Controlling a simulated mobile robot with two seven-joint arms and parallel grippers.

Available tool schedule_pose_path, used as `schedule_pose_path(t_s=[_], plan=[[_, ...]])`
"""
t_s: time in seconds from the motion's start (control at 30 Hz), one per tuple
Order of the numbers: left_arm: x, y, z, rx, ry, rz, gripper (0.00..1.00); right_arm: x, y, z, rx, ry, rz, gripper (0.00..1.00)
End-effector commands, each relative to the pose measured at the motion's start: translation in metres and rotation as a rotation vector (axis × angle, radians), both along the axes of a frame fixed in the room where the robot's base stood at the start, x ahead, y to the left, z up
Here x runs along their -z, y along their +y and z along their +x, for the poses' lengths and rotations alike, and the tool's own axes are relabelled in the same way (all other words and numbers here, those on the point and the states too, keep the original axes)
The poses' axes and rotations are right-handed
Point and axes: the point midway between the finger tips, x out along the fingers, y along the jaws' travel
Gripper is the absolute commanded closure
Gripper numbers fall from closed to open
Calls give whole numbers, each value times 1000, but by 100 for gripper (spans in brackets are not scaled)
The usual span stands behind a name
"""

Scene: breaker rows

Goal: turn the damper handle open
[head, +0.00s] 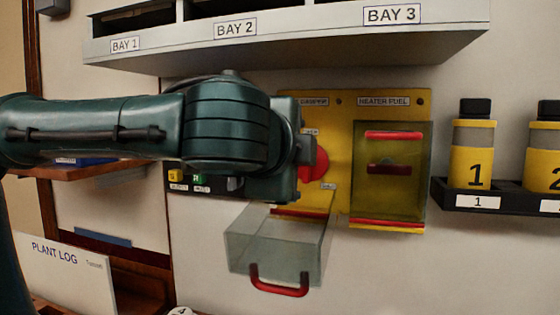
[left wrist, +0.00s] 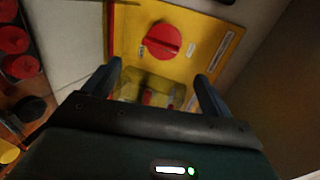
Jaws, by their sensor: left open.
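The damper handle (head: 319,163) is a red round knob on a yellow panel (head: 342,103), partly hidden behind my left gripper in the head view. The same red knob (left wrist: 162,41) shows whole in the left wrist view, with a raised grip bar lying roughly crosswise. My left gripper (left wrist: 158,84) is open and empty, its two fingers apart and pointing toward the panel, below the knob in that view. In the head view my left gripper (head: 306,155) is in front of the damper side of the panel. Whether it touches the knob cannot be told. My right gripper is not in view.
A clear cover (head: 262,248) with a red handle (head: 280,288) hangs open below the damper. A closed tinted cover (head: 390,195) is over the heater fuel side. A shelf marked with bays (head: 285,45) is above. Yellow canisters (head: 474,150) stand at the right.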

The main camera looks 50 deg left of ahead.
Motion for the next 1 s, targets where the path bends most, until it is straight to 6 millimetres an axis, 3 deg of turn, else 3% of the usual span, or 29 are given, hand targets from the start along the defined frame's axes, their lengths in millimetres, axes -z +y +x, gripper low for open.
schedule_pose_path(t_s=[0.7,1.0], plan=[[0,-24,-44,-1,-1,3,15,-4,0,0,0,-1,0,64],[1,-27,-49,-1,1,1,15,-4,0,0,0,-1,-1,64]])
